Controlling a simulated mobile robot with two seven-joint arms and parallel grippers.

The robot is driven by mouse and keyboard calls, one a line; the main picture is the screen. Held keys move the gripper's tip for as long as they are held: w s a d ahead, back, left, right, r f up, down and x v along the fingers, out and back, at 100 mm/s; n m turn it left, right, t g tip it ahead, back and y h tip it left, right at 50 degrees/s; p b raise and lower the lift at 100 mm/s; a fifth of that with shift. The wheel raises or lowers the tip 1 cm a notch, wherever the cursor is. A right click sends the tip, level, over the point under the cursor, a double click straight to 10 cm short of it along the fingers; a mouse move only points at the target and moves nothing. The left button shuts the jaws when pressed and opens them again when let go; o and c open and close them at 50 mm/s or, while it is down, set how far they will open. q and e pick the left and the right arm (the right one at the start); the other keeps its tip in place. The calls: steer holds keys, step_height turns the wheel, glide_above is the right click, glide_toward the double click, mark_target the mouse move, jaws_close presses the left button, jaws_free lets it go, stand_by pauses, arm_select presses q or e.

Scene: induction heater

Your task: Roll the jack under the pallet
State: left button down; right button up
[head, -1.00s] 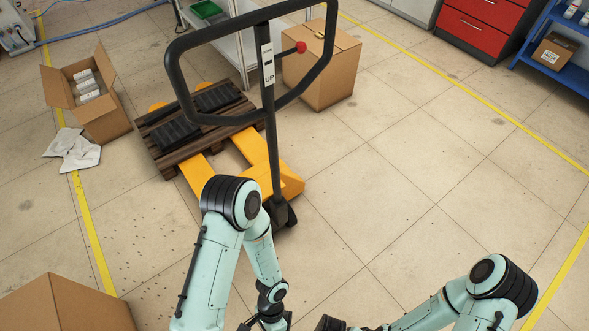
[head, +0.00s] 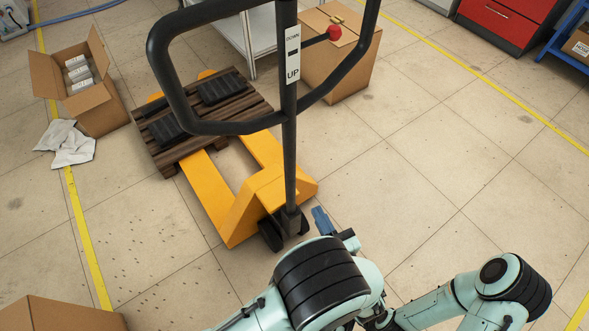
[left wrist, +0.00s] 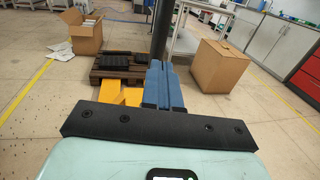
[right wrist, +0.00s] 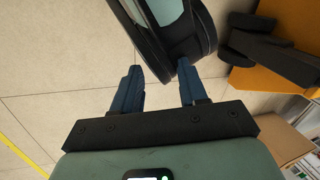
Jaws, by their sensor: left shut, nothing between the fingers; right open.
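The yellow pallet jack (head: 255,200) has a black upright post (head: 289,150) with a looped handle (head: 160,85) labelled UP and DOWN. Its forks run under the brown wooden pallet (head: 195,143), with yellow showing at the far edge. Black slabs lie on the pallet. My left gripper (head: 322,220) is shut and empty, low beside the post, to its right; in the left wrist view its blue fingers (left wrist: 163,75) point toward the post (left wrist: 162,30). Contact cannot be told. My right gripper (right wrist: 160,90) is open and empty, with an arm link in front of its fingers.
An open carton (head: 85,90) and white cloth (head: 68,145) lie left of the pallet. A closed carton (head: 345,60) stands right of it. Another carton (head: 55,315) is at the near left. The floor at right is clear.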

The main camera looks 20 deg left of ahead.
arm_select(q)
steer(key=b, duration=0.2)
glide_toward(291, 163)
steer(key=x, duration=0.5)
steer(key=shift+w+a+f, duration=0.15)
steer(key=shift+w+f, duration=0.05)
steer(key=shift+w+a, duration=0.4)
steer(key=shift+w, duration=0.15)
arm_select(e)
steer(key=shift+t+h, duration=0.3)
steer(key=shift+t, duration=0.2)
steer(key=w+d+f, duration=0.2)
steer(key=w, duration=0.1)
steer(key=shift+w+f, duration=0.15)
steer(key=shift+f, duration=0.1)
arm_select(q)
steer(key=shift+a+r, duration=0.1)
arm_select(e)
steer(key=shift+a+r, duration=0.1)
